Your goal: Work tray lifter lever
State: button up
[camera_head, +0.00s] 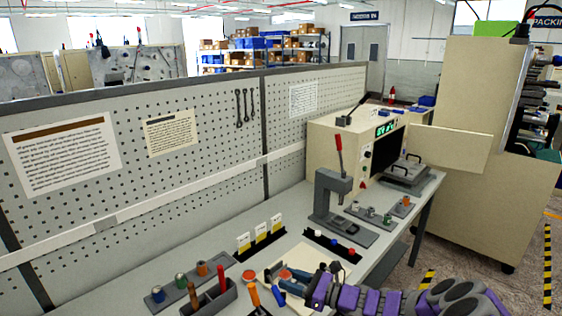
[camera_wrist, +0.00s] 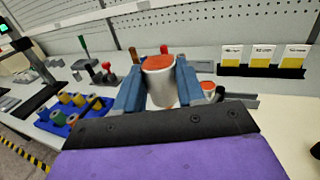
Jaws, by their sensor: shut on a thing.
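My gripper (camera_head: 290,277) is low at the front of the bench in the head view. In the wrist view its blue fingers (camera_wrist: 158,85) are closed on both sides of a white cylinder with an orange top (camera_wrist: 160,82). A grey bench press (camera_head: 330,195) with a red-handled lever (camera_head: 339,150) stands farther back, apart from my gripper; the lever stands nearly upright. A flat grey unit with black handles (camera_head: 405,173) sits at the right end of the bench. I cannot tell which part is the tray lifter lever.
A grey holder with upright handles (camera_head: 210,299) and several coloured spools (camera_head: 180,281) stand left of my gripper. Yellow-white cards (camera_head: 260,233) stand behind it. A cream machine (camera_head: 350,145) and perforated wall (camera_head: 200,150) bound the bench. A blue tray of spools (camera_wrist: 75,117) shows in the wrist view.

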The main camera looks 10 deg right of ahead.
aim_at(413, 171)
jog(key=i+l, duration=0.15)
jog(key=l, duration=0.25)
jog(key=i+l+u, duration=0.1)
jog(key=l, duration=0.3)
jog(key=i+l, duration=0.1)
jog(key=l, duration=0.35)
jog(key=i+l, duration=0.15)
jog(key=l, duration=0.25)
jog(key=i+l+u, duration=0.1)
jog(key=l, duration=0.3)
jog(key=i+l, duration=0.15)
jog(key=l, duration=0.25)
jog(key=i+l, duration=0.15)
jog(key=l, duration=0.2)
jog(key=i+l+u, duration=0.1)
jog(key=l, duration=0.3)
jog(key=i+l, duration=0.2)
jog(key=l, duration=0.2)
jog(key=i+l+u, duration=0.1)
jog(key=l, duration=0.3)
jog(key=i+l, duration=0.35)
jog(key=i, duration=0.2)
jog(key=i+l, duration=0.35)
jog(key=i, duration=0.15)
jog(key=i+j, duration=0.1)
